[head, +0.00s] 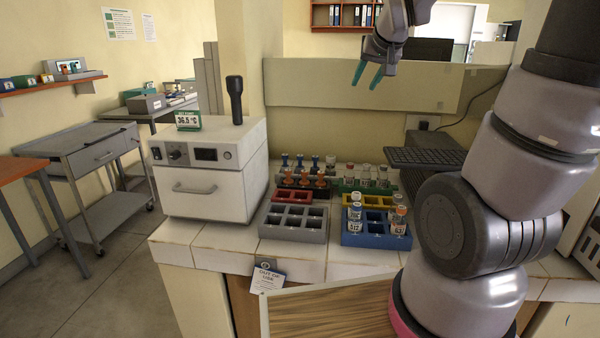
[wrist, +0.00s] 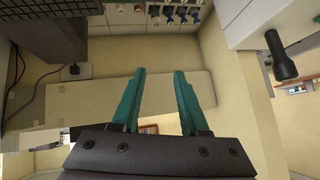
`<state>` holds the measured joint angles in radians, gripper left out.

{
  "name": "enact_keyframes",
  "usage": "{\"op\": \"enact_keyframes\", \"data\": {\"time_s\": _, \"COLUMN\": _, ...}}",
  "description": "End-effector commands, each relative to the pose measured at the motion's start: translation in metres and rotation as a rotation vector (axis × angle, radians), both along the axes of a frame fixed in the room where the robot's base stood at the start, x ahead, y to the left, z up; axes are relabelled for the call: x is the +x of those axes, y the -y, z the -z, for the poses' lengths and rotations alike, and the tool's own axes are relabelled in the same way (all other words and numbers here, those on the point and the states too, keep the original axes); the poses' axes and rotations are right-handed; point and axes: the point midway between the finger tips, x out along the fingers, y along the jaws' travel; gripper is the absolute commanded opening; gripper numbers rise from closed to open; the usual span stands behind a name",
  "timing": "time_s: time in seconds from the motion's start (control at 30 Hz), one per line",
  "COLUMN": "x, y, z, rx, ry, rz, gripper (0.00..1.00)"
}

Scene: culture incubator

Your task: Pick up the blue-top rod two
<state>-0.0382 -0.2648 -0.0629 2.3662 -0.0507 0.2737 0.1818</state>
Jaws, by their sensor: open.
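Several blue-top rods (head: 299,161) stand upright in the back row of a rack on the counter, behind orange-top pieces (head: 304,171). No number is legible, so I cannot tell which is rod two. In the wrist view blue-top rods (wrist: 183,17) show small at the top edge, beyond the fingertips.
Right of the rods is a green rack (head: 350,187) with several vials. In front are a blue rack (head: 375,238) with vials, a grey empty rack (head: 293,234), and red and yellow racks.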

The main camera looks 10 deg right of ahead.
Motion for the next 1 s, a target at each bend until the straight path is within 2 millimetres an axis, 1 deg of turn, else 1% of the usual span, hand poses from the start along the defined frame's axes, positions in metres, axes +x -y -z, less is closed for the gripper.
{"op": "enact_keyframes", "data": {"time_s": 0.03, "x": 0.025, "y": 0.003, "z": 0.014, "rx": -0.025, "ry": 0.013, "rz": -0.01, "gripper": 0.44}}
{"op": "enact_keyframes", "data": {"time_s": 0.07, "x": 0.039, "y": 0.004, "z": 0.019, "rx": -0.04, "ry": 0.028, "rz": -0.016, "gripper": 0.44}}
{"op": "enact_keyframes", "data": {"time_s": 0.1, "x": 0.057, "y": 0.006, "z": 0.027, "rx": -0.058, "ry": 0.05, "rz": -0.025, "gripper": 0.44}}
{"op": "enact_keyframes", "data": {"time_s": 0.17, "x": 0.083, "y": 0.007, "z": 0.041, "rx": -0.084, "ry": 0.082, "rz": -0.043, "gripper": 0.44}}
{"op": "enact_keyframes", "data": {"time_s": 0.2, "x": 0.1, "y": 0.007, "z": 0.05, "rx": -0.101, "ry": 0.104, "rz": -0.058, "gripper": 0.44}}
{"op": "enact_keyframes", "data": {"time_s": 0.27, "x": 0.124, "y": 0.006, "z": 0.067, "rx": -0.124, "ry": 0.135, "rz": -0.083, "gripper": 0.44}}
{"op": "enact_keyframes", "data": {"time_s": 0.3, "x": 0.139, "y": 0.005, "z": 0.078, "rx": -0.138, "ry": 0.156, "rz": -0.102, "gripper": 0.44}}
{"op": "enact_keyframes", "data": {"time_s": 0.37, "x": 0.159, "y": 0.002, "z": 0.098, "rx": -0.157, "ry": 0.187, "rz": -0.135, "gripper": 0.44}}
{"op": "enact_keyframes", "data": {"time_s": 0.4, "x": 0.172, "y": -0.001, "z": 0.111, "rx": -0.168, "ry": 0.207, "rz": -0.159, "gripper": 0.44}}
{"op": "enact_keyframes", "data": {"time_s": 0.47, "x": 0.189, "y": -0.006, "z": 0.133, "rx": -0.182, "ry": 0.238, "rz": -0.197, "gripper": 0.44}}
{"op": "enact_keyframes", "data": {"time_s": 0.5, "x": 0.199, "y": -0.01, "z": 0.149, "rx": -0.189, "ry": 0.257, "rz": -0.223, "gripper": 0.44}}
{"op": "enact_keyframes", "data": {"time_s": 0.57, "x": 0.212, "y": -0.018, "z": 0.173, "rx": -0.197, "ry": 0.286, "rz": -0.268, "gripper": 0.44}}
{"op": "enact_keyframes", "data": {"time_s": 0.6, "x": 0.219, "y": -0.023, "z": 0.19, "rx": -0.2, "ry": 0.302, "rz": -0.3, "gripper": 0.44}}
{"op": "enact_keyframes", "data": {"time_s": 0.63, "x": 0.223, "y": -0.028, "z": 0.202, "rx": -0.201, "ry": 0.317, "rz": -0.324, "gripper": 0.44}}
{"op": "enact_keyframes", "data": {"time_s": 0.7, "x": 0.23, "y": -0.037, "z": 0.228, "rx": -0.2, "ry": 0.344, "rz": -0.376, "gripper": 0.44}}
{"op": "enact_keyframes", "data": {"time_s": 0.8, "x": 0.235, "y": -0.049, "z": 0.26, "rx": -0.194, "ry": 0.376, "rz": -0.44, "gripper": 0.44}}
{"op": "enact_keyframes", "data": {"time_s": 0.9, "x": 0.235, "y": -0.058, "z": 0.281, "rx": -0.185, "ry": 0.399, "rz": -0.487, "gripper": 0.44}}
{"op": "enact_keyframes", "data": {"time_s": 1.0, "x": 0.236, "y": -0.063, "z": 0.291, "rx": -0.181, "ry": 0.411, "rz": -0.512, "gripper": 0.44}}
